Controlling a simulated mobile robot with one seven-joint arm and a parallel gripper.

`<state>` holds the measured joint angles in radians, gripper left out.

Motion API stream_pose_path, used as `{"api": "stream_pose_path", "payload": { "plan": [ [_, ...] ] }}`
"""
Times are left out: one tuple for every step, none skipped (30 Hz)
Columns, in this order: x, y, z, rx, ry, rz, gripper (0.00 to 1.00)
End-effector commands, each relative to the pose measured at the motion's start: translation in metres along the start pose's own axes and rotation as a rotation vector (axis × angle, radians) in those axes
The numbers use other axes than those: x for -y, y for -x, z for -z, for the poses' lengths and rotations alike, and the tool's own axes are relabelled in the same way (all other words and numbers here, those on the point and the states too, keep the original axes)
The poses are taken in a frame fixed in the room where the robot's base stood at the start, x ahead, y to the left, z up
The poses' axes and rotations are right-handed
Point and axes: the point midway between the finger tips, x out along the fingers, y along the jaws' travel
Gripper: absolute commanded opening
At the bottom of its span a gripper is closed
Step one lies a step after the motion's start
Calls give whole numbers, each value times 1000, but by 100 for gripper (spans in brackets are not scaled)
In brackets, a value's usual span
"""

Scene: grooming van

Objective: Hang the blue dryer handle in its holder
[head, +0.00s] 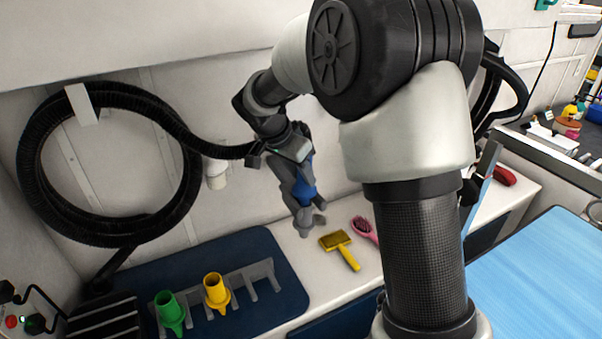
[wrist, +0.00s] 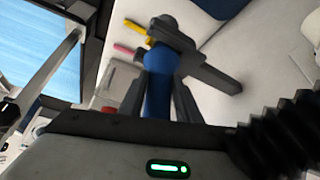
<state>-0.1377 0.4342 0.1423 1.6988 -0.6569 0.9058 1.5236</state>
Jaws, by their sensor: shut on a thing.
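The blue dryer handle (head: 305,189) is in my gripper (head: 303,212), above the white counter near the back wall. In the wrist view the blue handle (wrist: 157,88) lies between my dark fingers, which are shut on it. A dark grey piece (wrist: 208,73) crosses just beyond the handle; I cannot tell if it belongs to the dryer. A grey slotted rack (head: 262,273) lies lower left of my gripper on a navy mat, apart from the handle. A white cup-like fitting (head: 216,173) is on the wall to the left. I cannot tell which is the holder.
A green nozzle (head: 169,312) and a yellow nozzle (head: 216,291) stand at the rack. A black hose (head: 32,165) coils on the wall and runs to my wrist. A yellow brush (head: 340,245) and pink brush (head: 362,229) lie near my gripper. A blue table (head: 540,280) is at right.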

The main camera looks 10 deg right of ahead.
Motion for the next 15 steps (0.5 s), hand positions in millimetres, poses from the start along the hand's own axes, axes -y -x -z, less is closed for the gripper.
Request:
{"api": "stream_pose_path", "payload": {
  "plan": [
    [0, -1, 0, -2, -1, 2, 4],
    [0, -2, 0, -2, -1, 2, 4],
    [0, -3, -1, -2, -1, 2, 4],
    [0, -3, -1, -2, -1, 2, 4],
    [0, -4, -2, -2, -1, 2, 4],
    [0, -4, -2, -2, -1, 2, 4],
    [0, -5, -2, -2, -1, 2, 4],
    [0, -6, -2, -2, -2, 2, 4],
    [0, -6, -3, -2, -1, 2, 4],
    [0, -7, -3, -2, -2, 2, 4],
    [0, -7, -4, -2, -2, 2, 4],
    [0, -8, -4, -2, -1, 2, 4],
    [0, -8, -4, -2, -1, 2, 4],
    [0, -9, -4, -2, -1, 2, 4],
    [0, -9, -4, -2, -1, 2, 4]
  ]
}}
